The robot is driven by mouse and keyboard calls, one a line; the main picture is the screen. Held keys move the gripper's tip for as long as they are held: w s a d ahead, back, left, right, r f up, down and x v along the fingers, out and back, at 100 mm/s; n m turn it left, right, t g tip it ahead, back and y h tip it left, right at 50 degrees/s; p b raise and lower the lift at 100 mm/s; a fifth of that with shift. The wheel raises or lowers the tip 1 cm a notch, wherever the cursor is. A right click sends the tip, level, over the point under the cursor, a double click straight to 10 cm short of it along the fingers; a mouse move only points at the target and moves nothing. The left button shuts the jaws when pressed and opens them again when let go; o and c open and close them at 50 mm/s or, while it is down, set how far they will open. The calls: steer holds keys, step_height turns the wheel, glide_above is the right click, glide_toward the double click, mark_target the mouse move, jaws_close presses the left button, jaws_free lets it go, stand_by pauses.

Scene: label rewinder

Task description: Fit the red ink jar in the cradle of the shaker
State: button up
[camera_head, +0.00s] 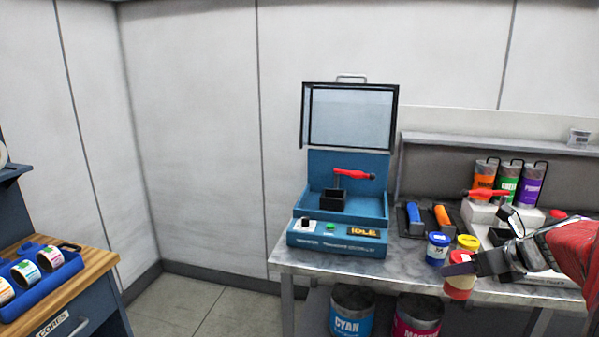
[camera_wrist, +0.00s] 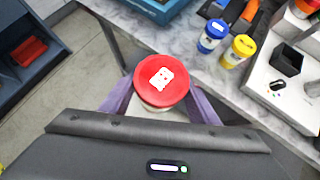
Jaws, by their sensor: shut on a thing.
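The red ink jar (camera_wrist: 161,80) has a red lid with a white label. It sits between the fingers of my gripper (camera_wrist: 160,108) in the wrist view, and the gripper is shut on it. In the head view the jar (camera_head: 459,285) is held upright at the table's front edge, with my gripper (camera_head: 468,270) at the right. The shaker (camera_head: 340,245) is a blue machine with its clear lid (camera_head: 350,117) raised. Its dark cradle (camera_head: 331,202) looks empty, with a red clamp handle (camera_head: 352,174) above it. The display reads IDLE.
A blue-lidded jar (camera_head: 437,248) and a yellow-lidded jar (camera_head: 467,243) stand right of the shaker on the marble-topped table (camera_head: 400,272). Blue and orange handled tools (camera_head: 413,214) lie behind them. A white unit (camera_wrist: 275,88) with a black holder is at right. Ink buckets (camera_head: 352,311) stand below.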

steer(key=w+a+f+m, duration=0.1)
steer(key=w+a+f, duration=0.2)
steer(key=a+f, duration=0.2)
steer(key=w+a+f+h, duration=0.1)
steer(key=w+a+f, duration=0.3)
steer(key=a, duration=0.8)
steer(key=w+a+f+m+h, duration=0.1)
steer(key=w+a+f, duration=0.3)
steer(key=a+f, duration=0.2)
steer(key=shift+w+a+m, duration=0.25)
steer(key=shift+a+m, duration=0.05)
steer(key=shift+a, duration=0.95)
steer(key=shift+d, duration=0.15)
